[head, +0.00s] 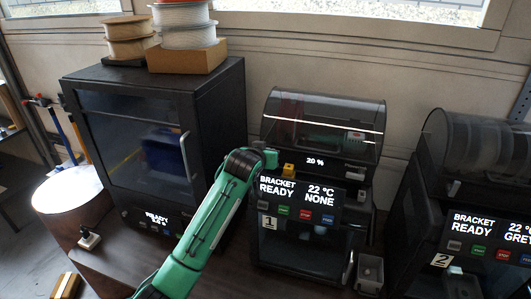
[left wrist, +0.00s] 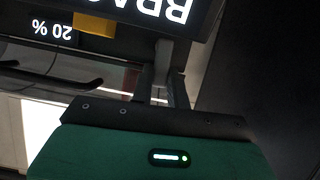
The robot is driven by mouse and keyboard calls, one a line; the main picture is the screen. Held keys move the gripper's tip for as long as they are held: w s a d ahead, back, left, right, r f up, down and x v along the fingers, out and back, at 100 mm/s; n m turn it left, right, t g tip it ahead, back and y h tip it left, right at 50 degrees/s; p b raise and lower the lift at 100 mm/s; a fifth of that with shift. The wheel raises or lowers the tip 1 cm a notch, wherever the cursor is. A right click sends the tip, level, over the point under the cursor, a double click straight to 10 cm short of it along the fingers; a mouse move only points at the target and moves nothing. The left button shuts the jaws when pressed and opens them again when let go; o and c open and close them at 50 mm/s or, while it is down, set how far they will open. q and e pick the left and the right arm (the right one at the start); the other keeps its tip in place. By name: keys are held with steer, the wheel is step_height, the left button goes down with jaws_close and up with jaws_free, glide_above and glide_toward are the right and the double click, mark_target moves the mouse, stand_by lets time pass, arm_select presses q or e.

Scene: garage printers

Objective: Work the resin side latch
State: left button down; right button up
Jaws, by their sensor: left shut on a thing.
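My left gripper (head: 270,159) reaches to the upper left front of the printer marked 1 (head: 300,222), just below its dark clear hood (head: 325,115). In the left wrist view its two dark fingers (left wrist: 163,88) are closed on a narrow grey piece (left wrist: 163,52), which looks like the side latch, beside the upside-down screen (left wrist: 150,12). The arm hides the latch in the head view. A yellow tab (head: 289,170) sits just right of the gripper and also shows in the left wrist view (left wrist: 95,25). The screen reads BRACKET READY, 22 °C, NONE; a display above reads 20 %. My right gripper is out of view.
A black glass-door cabinet (head: 220,120) stands at left with spools (head: 183,20) and a box on top. Printer 2 (head: 480,225) stands at right. A small grey bin (head: 370,270) sits between the printers.

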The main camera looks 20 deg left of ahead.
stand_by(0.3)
arm_select(q)
steer(key=c, duration=1.4)
jaws_free()
steer(key=shift+o, duration=0.2)
steer(key=shift+s+r+b, duration=0.1)
steer(key=shift+s+b, duration=0.3)
steer(key=shift+s, duration=0.2)
steer(key=d+b+v, duration=0.1)
steer(key=b+v, duration=0.4)
steer(key=v, duration=0.7)
steer(key=shift+s+a+r, duration=0.2)
steer(key=shift+a+r, duration=0.05)
steer(key=shift+a, duration=0.25)
